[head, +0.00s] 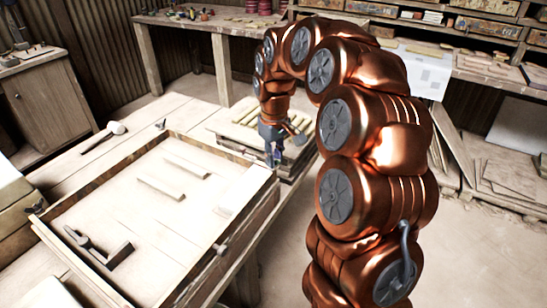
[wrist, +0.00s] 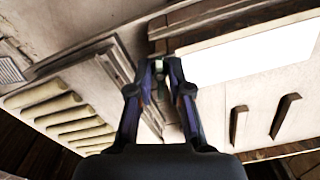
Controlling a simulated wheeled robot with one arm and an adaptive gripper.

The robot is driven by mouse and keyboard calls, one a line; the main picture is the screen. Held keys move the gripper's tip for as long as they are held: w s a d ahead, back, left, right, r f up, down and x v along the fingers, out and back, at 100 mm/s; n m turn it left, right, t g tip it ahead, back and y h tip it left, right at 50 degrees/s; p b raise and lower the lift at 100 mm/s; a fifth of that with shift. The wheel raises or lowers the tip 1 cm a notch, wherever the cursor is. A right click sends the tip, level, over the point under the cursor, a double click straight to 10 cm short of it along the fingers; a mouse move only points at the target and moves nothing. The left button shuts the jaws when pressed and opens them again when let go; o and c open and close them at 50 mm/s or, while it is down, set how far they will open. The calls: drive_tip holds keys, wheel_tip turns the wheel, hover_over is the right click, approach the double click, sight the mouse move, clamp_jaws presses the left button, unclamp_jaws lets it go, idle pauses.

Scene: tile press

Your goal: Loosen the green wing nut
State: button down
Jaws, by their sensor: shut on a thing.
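My gripper (head: 273,160) points down at the far right corner of the wooden frame on the bench, at the end of my copper arm. In the wrist view my gripper (wrist: 160,68) has its two bluish fingers close together around a small thing. A narrow pale-green part, the green wing nut (wrist: 160,91), shows between the fingers. Most of it is hidden by them. I cannot tell how far it is turned. In the head view the nut is hidden behind my gripper.
The shallow wooden frame (head: 110,283) holds loose strips and a dark hammer-like tool (head: 100,247). A mallet (head: 104,136) lies behind it. A rack of several pale bars (wrist: 62,112) is beside my gripper. Shelves stand at the back. Open floor (head: 475,240) lies right of my arm.

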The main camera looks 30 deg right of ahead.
drive_tip(key=shift+s+n, duration=0.1)
drive_tip(key=shift+n, duration=1.8)
drive_tip(key=c, duration=1.1)
unclamp_jaws()
wheel_tip(320, 180, up, 12)
